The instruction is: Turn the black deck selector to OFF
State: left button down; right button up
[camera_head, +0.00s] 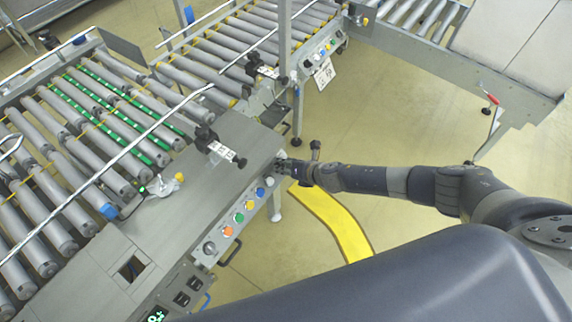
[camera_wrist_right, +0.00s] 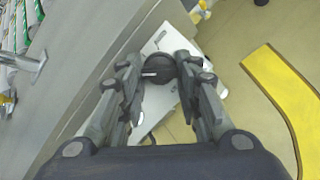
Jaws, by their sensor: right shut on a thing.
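The black deck selector (camera_wrist_right: 157,66) is a round dark knob with a short white mark, which lies roughly level across the wrist picture. It sits on a pale panel plate. My right gripper (camera_wrist_right: 160,74) has one finger on each side of it and is shut on it. In the head view my right gripper (camera_head: 283,166) is at the far end of the button panel (camera_head: 218,241), and its fingers hide the selector there. I cannot read any position labels around the knob. My left gripper is not in view.
Orange (camera_head: 228,231), green (camera_head: 239,217), yellow (camera_head: 249,205) and blue (camera_head: 260,192) buttons line the panel close to my gripper. Roller conveyors (camera_head: 100,110) fill the left. A yellow floor stripe (camera_head: 340,225) lies on open floor below my right arm.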

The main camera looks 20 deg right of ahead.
jog(key=shift+a+r+m+p, duration=0.1)
jog(key=shift+r+m+p, duration=0.15)
jog(key=shift+m+p, duration=0.85)
jog(key=shift+r+m+h+p, duration=0.1)
jog(key=shift+m+h+p, duration=0.4)
jog(key=shift+m+p, duration=0.65)
jog(key=m+p, duration=0.1)
jog(key=m, duration=0.2)
jog(key=shift+w+g+p, duration=0.1)
jog(key=shift+g+p, duration=0.2)
jog(key=shift+p, duration=0.1)
jog(key=shift+m+h+p, duration=0.3)
jog(key=shift+m, duration=0.45)
jog(key=o, duration=0.8)
jog(key=shift+c, duration=0.2)
